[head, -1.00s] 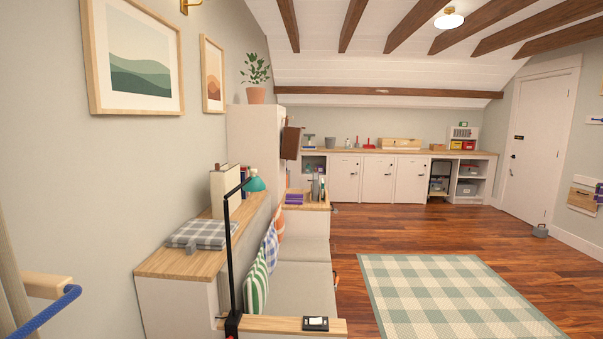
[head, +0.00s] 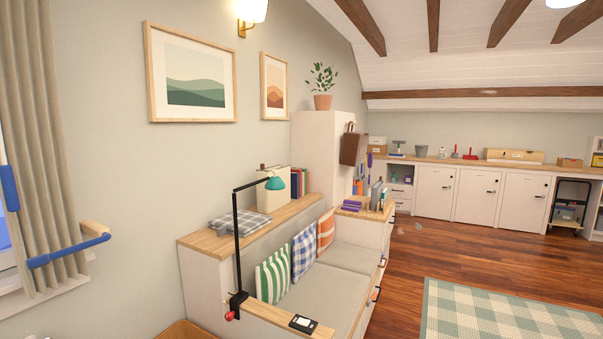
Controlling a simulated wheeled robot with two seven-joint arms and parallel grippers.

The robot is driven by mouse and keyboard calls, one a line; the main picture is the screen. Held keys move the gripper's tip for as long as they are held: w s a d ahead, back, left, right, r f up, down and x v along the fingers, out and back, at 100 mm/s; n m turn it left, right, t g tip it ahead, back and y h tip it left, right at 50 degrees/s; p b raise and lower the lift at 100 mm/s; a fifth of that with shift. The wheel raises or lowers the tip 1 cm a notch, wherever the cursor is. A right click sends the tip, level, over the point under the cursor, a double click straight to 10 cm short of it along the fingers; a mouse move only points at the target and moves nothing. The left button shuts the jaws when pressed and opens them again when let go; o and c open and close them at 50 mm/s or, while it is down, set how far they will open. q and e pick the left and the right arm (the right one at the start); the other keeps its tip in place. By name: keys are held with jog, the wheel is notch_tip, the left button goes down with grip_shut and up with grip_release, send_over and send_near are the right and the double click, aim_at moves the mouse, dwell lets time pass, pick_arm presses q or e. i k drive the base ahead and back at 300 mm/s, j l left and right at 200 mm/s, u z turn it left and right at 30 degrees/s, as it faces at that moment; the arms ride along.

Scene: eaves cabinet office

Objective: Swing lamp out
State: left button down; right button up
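The lamp (head: 237,240) has a black post clamped at the near left end of the bench's wooden armrest, with a red knob at the clamp. Its thin black arm reaches up and to the right, and its teal shade (head: 275,183) hangs over the wooden ledge behind the bench, in front of a pale box. Neither of my grippers shows in the head view.
The cushioned bench (head: 345,265) holds striped and checked cushions. A small black device (head: 303,323) lies on the armrest (head: 270,318). A folded grey plaid cloth (head: 236,221) lies on the ledge. Wooden floor (head: 400,280) is open to the right, with a green checked rug (head: 480,315).

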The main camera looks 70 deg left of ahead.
aim_at(274, 183)
jog(key=i+u, duration=0.25)
jog(key=u, duration=0.15)
jog(key=i+u, duration=0.25)
jog(key=u, duration=0.15)
jog(key=i+l+u, duration=0.1)
jog(key=i+u, duration=0.25)
jog(key=i+l+u, duration=0.1)
jog(key=u, duration=0.3)
